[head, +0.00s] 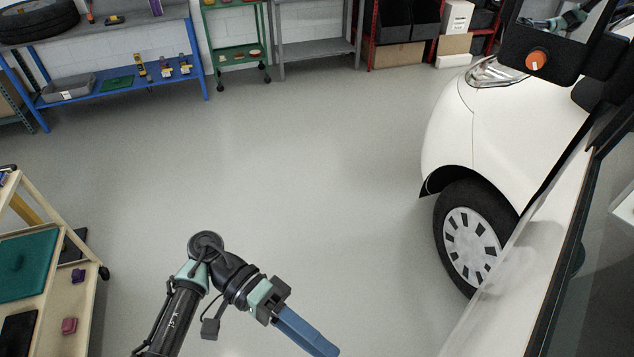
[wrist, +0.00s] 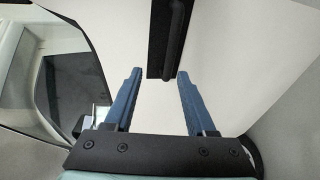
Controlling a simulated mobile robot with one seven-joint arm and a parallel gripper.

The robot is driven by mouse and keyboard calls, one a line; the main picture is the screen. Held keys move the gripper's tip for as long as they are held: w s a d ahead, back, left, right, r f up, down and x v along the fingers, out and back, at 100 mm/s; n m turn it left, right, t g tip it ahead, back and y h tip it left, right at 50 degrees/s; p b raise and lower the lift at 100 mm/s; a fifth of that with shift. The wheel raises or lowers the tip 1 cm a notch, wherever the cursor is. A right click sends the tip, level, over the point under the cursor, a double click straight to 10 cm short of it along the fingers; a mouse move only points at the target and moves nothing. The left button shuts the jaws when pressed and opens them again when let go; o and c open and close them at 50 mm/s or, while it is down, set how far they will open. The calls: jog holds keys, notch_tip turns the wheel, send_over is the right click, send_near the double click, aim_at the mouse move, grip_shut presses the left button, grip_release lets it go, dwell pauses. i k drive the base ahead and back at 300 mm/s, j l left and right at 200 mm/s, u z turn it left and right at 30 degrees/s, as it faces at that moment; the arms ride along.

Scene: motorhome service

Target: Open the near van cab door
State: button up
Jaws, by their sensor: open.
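The near van cab door shows as a white panel with a dark window frame at the right of the head view (head: 500,282). It also fills much of the wrist view as a white surface (wrist: 232,62). A black vertical door handle (wrist: 175,35) on a dark backing is at the top middle of the wrist view. My gripper (head: 325,347) has blue fingers and reaches toward the lower right in the head view. In the wrist view my gripper (wrist: 160,73) is open and empty, with the handle's lower end ahead between the fingertips. Contact cannot be told.
The van's front wheel (head: 470,245) and side mirror (head: 545,50) are at the right. A wooden cart (head: 60,325) stands at the left. A blue workbench (head: 115,92) and shelves line the back. The grey floor between is clear.

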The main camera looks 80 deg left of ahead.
aim_at(533, 300)
jog(key=k+j+z, duration=0.1)
jog(key=k, duration=0.35)
jog(key=k+j+z, duration=0.1)
jog(key=k+j, duration=0.2)
jog(key=k, duration=0.1)
